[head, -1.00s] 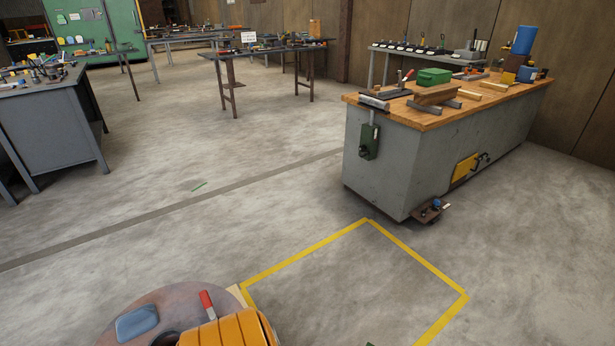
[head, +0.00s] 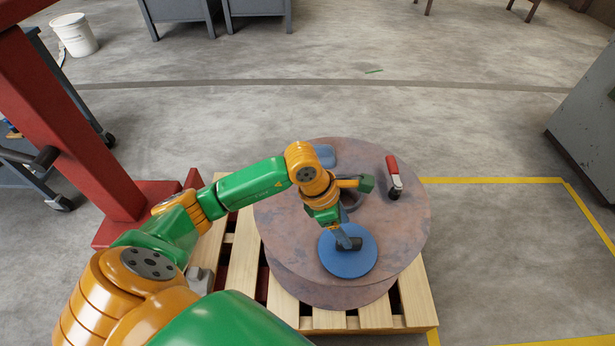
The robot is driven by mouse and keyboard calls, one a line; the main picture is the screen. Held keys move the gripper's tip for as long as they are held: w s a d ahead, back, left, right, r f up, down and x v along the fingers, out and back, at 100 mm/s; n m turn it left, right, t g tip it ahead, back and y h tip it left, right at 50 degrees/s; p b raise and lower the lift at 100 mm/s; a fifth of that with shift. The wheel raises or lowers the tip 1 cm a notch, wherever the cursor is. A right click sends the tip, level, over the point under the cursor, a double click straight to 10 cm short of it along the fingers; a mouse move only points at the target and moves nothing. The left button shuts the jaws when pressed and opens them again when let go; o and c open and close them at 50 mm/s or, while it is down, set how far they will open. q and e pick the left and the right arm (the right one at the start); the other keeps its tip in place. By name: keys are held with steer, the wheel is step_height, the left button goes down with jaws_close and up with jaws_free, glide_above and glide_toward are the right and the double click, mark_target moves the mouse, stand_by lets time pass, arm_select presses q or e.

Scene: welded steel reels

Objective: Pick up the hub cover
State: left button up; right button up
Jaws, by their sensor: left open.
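The hub cover, which I take to be the round blue disc (head: 347,262), lies flat on top of the rusty steel reel (head: 285,225), toward its near side. My left gripper (head: 348,242) comes down from the green and orange arm over the far half of the disc. It is open, with its dark tips at or just above the disc near its middle. I cannot tell whether they touch it. The wrist hides part of the disc's far edge and much of the reel's centre hole. My right gripper is not in view.
The reel stands on a wooden pallet (head: 418,300). A red-handled tool (head: 394,172) and a grey-blue piece (head: 325,155) lie on the reel. A red steel post (head: 75,110) stands at the left.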

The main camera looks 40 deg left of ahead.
arm_select(q)
steer(key=shift+a+f+y+b, duration=0.3)
steer(key=shift+a+f, duration=0.05)
steer(key=shift+f, duration=0.45)
steer(key=b+x, duration=0.1)
steer(key=x, duration=0.1)
steer(key=d+b+x, duration=0.1)
steer(key=x, duration=0.2)
steer(key=shift+f, duration=0.2)
jaws_close()
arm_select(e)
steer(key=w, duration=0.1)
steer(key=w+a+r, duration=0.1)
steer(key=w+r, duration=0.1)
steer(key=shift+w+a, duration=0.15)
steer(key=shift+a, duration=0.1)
